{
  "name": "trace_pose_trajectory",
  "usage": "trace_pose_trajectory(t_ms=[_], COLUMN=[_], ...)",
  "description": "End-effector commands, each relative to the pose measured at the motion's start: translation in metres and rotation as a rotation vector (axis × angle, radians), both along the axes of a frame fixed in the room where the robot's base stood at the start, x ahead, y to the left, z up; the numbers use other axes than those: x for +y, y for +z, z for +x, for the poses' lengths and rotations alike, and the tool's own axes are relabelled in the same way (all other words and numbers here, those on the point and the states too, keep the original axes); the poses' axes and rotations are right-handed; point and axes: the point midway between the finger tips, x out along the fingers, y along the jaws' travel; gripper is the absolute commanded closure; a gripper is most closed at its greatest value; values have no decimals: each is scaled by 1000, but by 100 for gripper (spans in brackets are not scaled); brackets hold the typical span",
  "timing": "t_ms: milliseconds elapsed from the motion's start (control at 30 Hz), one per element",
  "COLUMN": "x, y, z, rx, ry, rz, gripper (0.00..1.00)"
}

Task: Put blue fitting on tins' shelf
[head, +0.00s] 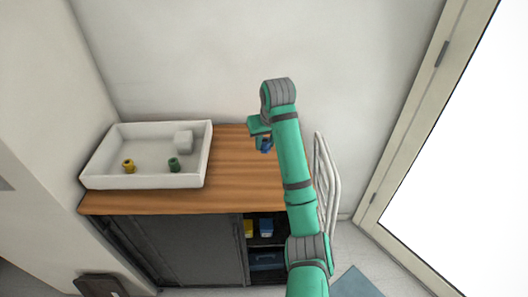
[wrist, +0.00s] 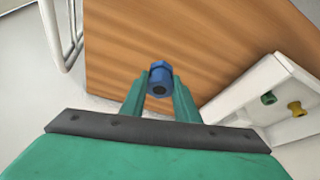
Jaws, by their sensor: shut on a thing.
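The blue fitting (wrist: 160,80) is between the fingertips of my gripper (wrist: 160,92), which is shut on it in the wrist view. In the head view the blue fitting (head: 265,145) shows just below my gripper (head: 263,138), over the right part of the wooden cabinet top. Below, the cabinet's open right part shows a shelf (head: 262,240) with a yellow tin (head: 248,229) and a blue tin (head: 266,228). My arm hides the right side of this opening.
A white tray (head: 146,185) on the left of the wooden top (head: 232,185) holds a yellow fitting (head: 129,166), a green fitting (head: 173,164) and a pale block (head: 184,141). A grey sliding door (head: 190,250) covers the cabinet's left. A blue box (head: 266,261) is below the shelf. A white rack (head: 325,185) stands at right.

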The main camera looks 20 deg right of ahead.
Motion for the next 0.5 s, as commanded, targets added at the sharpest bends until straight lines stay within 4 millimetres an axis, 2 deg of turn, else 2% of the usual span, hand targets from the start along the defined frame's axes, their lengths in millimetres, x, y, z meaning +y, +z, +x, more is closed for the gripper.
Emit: trace_pose_trajectory(t_ms=[300,500], x=[-8,-11], y=[-36,-52], z=[29,44], rx=[5,2], ry=[-1,1], rz=[0,0], gripper=[98,98])
